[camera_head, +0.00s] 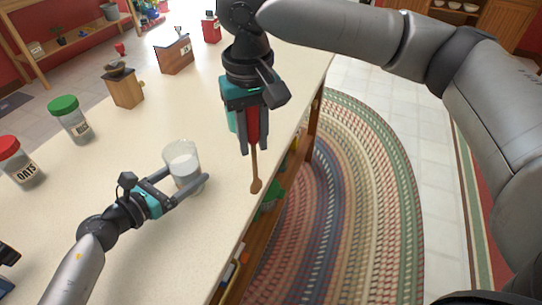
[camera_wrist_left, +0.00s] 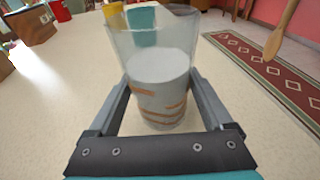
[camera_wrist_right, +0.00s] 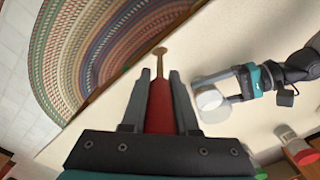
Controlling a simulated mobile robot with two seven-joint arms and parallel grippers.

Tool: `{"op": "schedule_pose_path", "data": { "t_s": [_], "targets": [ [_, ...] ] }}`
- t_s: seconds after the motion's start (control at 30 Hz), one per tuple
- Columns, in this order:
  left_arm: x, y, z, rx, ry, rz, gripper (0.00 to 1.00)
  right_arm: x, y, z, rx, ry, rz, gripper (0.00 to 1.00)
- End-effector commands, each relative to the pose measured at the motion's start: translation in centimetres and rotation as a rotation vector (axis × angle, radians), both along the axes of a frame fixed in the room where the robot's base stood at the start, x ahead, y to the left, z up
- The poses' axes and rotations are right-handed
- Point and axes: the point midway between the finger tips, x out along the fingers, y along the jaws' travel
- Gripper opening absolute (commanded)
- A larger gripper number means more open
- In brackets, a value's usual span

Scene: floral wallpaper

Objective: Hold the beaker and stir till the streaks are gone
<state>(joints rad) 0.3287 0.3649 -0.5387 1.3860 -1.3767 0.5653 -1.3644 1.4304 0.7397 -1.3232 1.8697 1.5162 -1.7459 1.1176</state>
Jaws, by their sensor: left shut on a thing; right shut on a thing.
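A clear beaker (camera_head: 182,160) stands on the counter. It holds whitish liquid with brown streaks, which show in the left wrist view (camera_wrist_left: 158,98). My left gripper (camera_head: 189,182) is shut around the beaker, one finger on each side. My right gripper (camera_head: 252,140) is shut on the red handle of a wooden spoon (camera_head: 255,175). The spoon hangs down, its bowl to the right of the beaker and apart from it, near the counter's edge. In the right wrist view the red handle (camera_wrist_right: 160,105) lies between the fingers.
An oats jar (camera_head: 20,165) and a green-lidded jar (camera_head: 70,120) stand on the left of the counter. Wooden boxes (camera_head: 124,90) stand farther back. A braided rug (camera_head: 370,200) covers the floor beyond the counter's right edge.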

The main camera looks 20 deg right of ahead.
Motion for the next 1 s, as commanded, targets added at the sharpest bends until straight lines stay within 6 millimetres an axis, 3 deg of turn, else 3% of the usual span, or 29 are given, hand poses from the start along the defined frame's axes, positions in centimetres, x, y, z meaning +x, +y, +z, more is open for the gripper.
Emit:
{"op": "schedule_pose_path", "data": {
  "t_s": [0.2, 0.5, 0.73, 1.0],
  "targets": [
    [0.0, 0.0, 0.1, 0.000, -0.002, 0.001, 0.31, 4.4, 2.5, 3.1, 0.001, -0.001, -0.001, 0.00],
    [0.0, 0.0, 0.1, 0.000, -0.002, 0.001, 0.31, 8.7, 6.1, 7.4, 0.000, -0.001, 0.006, 0.00],
    [0.0, 0.0, 0.0, 0.000, -0.002, 0.001, 0.31, 10.4, 9.5, 10.6, 0.000, -0.001, 0.012, 0.00],
    [0.0, 0.0, 0.1, 0.000, -0.002, 0.001, 0.31, 10.5, 12.5, 12.9, -0.001, 0.000, 0.006, 0.00]
  ]
}}
